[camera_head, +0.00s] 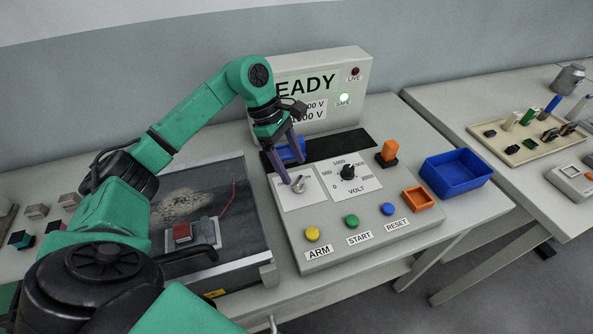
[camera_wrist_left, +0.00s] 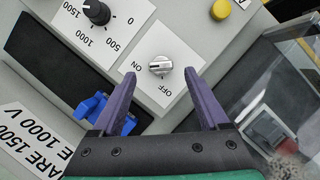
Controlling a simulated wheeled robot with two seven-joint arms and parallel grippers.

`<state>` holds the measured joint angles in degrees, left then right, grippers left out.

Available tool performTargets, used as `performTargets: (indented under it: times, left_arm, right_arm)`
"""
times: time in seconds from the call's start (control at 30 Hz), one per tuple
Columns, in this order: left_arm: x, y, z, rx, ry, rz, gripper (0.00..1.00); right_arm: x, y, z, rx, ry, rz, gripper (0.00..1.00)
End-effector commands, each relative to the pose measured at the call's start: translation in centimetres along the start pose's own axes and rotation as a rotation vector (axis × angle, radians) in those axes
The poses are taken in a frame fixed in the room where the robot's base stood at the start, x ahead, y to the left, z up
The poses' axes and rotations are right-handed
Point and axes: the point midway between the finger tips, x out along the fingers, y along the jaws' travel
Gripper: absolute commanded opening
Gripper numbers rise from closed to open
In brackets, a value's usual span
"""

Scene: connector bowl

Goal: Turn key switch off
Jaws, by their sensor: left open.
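The key switch (camera_head: 298,185) is a small silver knob on a white plate on the sloped grey control panel (camera_head: 340,220). In the left wrist view the key switch (camera_wrist_left: 160,66) shows between ON and OFF labels. Its grip lies roughly crosswise in that picture; I cannot tell for certain which label it points to. My left gripper (camera_head: 295,167) has its purple fingers reaching down just above the switch. In the wrist view the left gripper (camera_wrist_left: 163,75) is open, one fingertip to each side of the switch, with nothing held. My right gripper is not in view.
The VOLT dial (camera_head: 347,172) is right of the switch. Yellow ARM (camera_head: 312,234), green START (camera_head: 351,221) and blue RESET (camera_head: 387,209) buttons line the front. A blue part (camera_head: 290,150) lies behind the fingers. The display (camera_head: 312,92) reads READY, with a lit green SAFE lamp (camera_head: 344,98).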

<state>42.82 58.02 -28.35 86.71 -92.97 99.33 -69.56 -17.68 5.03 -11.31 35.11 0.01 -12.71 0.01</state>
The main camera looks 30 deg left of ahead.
Motion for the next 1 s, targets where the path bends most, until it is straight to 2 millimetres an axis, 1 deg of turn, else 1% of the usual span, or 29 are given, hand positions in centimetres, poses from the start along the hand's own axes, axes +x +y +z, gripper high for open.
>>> performTargets:
  times: [0.1,0.2,0.3,0.47,0.5,0.57,0.6,0.67,0.7,1.0]
  left_arm:
    - [2.1,-0.1,0.1,0.001,-0.002,-0.002,0.78]
    - [3.3,0.0,0.1,0.001,-0.001,0.001,0.78]
    - [3.7,0.0,0.0,0.001,-0.001,0.002,0.78]
    - [3.8,0.0,0.0,0.001,0.000,0.002,0.78]
    - [3.8,0.0,0.0,0.001,0.000,0.002,0.70]
    - [3.7,0.0,0.0,0.001,0.000,0.002,0.47]
    - [3.7,0.0,0.0,0.001,0.000,0.002,0.32]
    - [3.7,0.0,0.0,0.001,0.000,0.002,0.09]
    - [3.7,0.0,0.0,0.001,0.000,0.002,0.00]
    - [3.8,0.0,0.0,-0.021,0.000,0.014,0.00]
  right_arm:
    - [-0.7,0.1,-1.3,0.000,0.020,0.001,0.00]
    - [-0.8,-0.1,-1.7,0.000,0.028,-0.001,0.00]
    - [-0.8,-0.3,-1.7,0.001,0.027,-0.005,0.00]
    - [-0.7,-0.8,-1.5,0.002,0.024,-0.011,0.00]
    - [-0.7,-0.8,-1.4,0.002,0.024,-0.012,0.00]
    - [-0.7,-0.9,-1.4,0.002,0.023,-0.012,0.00]
    - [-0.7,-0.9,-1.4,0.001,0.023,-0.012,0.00]
    - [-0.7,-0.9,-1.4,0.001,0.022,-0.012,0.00]
    - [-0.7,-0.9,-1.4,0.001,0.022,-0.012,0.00]
    - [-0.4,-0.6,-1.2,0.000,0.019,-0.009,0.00]
